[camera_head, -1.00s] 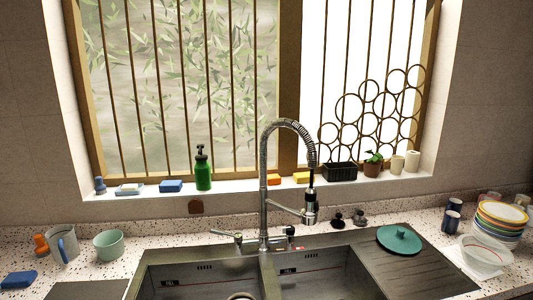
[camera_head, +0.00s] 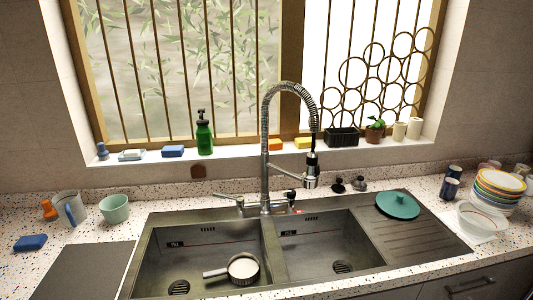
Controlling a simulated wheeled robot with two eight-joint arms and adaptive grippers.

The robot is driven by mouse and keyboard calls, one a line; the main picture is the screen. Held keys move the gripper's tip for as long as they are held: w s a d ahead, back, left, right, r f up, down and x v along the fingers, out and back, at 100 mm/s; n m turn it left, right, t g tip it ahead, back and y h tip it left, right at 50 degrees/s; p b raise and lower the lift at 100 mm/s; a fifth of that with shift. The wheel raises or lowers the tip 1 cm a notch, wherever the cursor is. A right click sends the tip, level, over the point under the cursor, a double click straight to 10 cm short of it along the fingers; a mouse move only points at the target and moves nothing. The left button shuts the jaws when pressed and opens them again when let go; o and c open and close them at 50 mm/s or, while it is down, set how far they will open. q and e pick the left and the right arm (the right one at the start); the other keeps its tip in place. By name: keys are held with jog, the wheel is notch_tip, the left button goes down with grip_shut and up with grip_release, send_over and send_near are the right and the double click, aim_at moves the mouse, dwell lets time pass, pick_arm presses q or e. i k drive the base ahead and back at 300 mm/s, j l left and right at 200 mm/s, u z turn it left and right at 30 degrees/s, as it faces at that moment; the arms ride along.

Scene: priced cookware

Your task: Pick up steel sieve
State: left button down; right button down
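A small round pan-shaped item with a handle (camera_head: 242,268), grey with a pale inside, lies in the left basin of the steel sink. Its handle points left. It may be the steel sieve, but I cannot make out any mesh. Neither of my grippers is in view.
The double sink (camera_head: 155,262) has a tall spring faucet (camera_head: 265,150) between its basins.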

aim_at(242, 269)
jog(key=z, duration=1.65)
jog(key=u, duration=1.85)
jog(key=i+j+u, duration=0.15)
jog(key=u, duration=0.2)
jog(key=i+u, duration=0.15)
jog(key=u, duration=0.25)
jog(key=i+j+u, duration=0.1)
jog(key=u, duration=0.25)
jog(key=i, duration=0.1)
